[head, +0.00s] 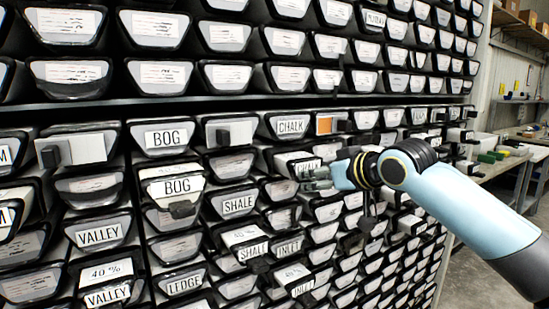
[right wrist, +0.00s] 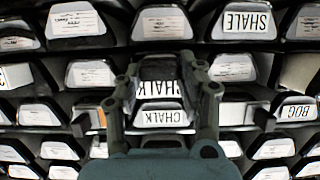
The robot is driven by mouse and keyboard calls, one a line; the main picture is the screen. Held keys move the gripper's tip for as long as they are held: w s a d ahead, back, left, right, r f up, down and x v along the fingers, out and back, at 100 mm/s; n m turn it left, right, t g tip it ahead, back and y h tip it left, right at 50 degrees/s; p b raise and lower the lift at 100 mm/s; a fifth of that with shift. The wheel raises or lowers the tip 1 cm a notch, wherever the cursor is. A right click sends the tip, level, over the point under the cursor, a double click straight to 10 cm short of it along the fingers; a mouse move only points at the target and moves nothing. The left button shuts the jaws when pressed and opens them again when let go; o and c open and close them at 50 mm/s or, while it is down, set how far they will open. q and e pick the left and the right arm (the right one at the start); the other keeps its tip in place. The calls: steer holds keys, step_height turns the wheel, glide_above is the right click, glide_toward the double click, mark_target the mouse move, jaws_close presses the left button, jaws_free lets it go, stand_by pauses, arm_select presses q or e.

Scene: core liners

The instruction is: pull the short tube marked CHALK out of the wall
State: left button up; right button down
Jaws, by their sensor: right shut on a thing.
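A CHALK label (head: 291,127) sits on the front of a tray in the wall. Just below it is the short tube marked CHALK (head: 306,165), its lettering partly covered by my right gripper (head: 312,180). In the right wrist view the picture is upside down, and the short tube (right wrist: 160,90) lies between my two fingers, its label partly hidden. My right gripper is shut on this tube at the wall. How far the tube stands out is hard to tell. My left gripper is not in view.
Labelled trays pack the wall closely around the gripper, including BOG (head: 166,138), SHALE (head: 238,204) and VALLEY (head: 99,235). Several boxes with black knobs, such as a white one (head: 88,149), stick out nearby. Workbenches (head: 510,150) stand at the far right.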

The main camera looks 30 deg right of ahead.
steer(key=s+d+p, duration=0.1)
steer(key=s+p, duration=1.1)
steer(key=s, duration=0.3)
steer(key=shift+s+p, duration=0.25)
steer(key=shift+p, duration=0.1)
stand_by(0.3)
steer(key=shift+d, duration=0.1)
steer(key=c, duration=0.7)
jaws_free()
steer(key=shift+v, duration=3.75)
